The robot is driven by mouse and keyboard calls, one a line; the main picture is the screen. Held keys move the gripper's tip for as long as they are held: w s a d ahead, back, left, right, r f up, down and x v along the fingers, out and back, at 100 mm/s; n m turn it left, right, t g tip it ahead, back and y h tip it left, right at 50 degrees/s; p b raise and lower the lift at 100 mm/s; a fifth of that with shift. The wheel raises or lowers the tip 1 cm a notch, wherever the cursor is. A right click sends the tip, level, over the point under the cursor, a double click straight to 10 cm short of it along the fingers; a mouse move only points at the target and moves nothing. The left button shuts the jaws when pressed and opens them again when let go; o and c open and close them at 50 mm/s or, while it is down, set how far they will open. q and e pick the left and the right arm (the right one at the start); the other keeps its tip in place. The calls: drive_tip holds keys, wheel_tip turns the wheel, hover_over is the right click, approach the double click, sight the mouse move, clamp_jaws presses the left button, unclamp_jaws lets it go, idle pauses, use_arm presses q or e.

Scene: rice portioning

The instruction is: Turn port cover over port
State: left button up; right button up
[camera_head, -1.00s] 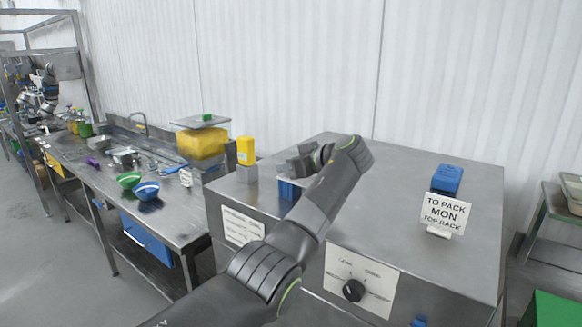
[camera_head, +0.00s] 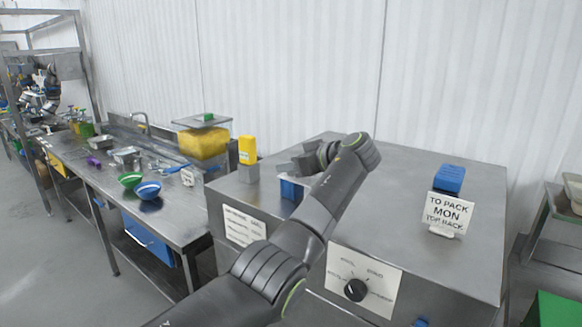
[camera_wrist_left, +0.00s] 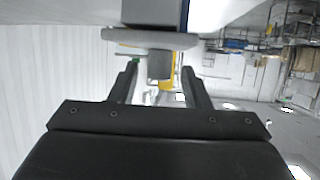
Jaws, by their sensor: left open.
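My left gripper (camera_head: 292,167) is over the top of the steel machine (camera_head: 420,200), reaching in from the right above a blue block-like fitting (camera_head: 291,190), which looks like the port. In the left wrist view the open fingers (camera_wrist_left: 158,78) stand on either side of a small grey tab (camera_wrist_left: 160,65). The tab hangs from a flat grey piece (camera_wrist_left: 150,38) that looks like the port cover, beside a dark blue-edged body (camera_wrist_left: 155,12). I cannot tell whether the fingers touch the tab. In the head view the gripper hides most of the cover. My right gripper is not in view.
A yellow-topped block (camera_head: 247,158) stands on the machine's left edge. A "TO PACK" sign (camera_head: 447,213) and a blue block (camera_head: 449,179) are at the right. A dial (camera_head: 355,290) is on the front. A steel bench (camera_head: 110,180) with bowls is at the left.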

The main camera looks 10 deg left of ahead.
use_arm(q)
drive_tip(key=b+v, duration=0.4)
drive_tip(key=v, duration=1.2)
drive_tip(key=shift+d+b, duration=0.25)
drive_tip(key=shift+b, duration=0.05)
drive_tip(key=shift+f, duration=0.1)
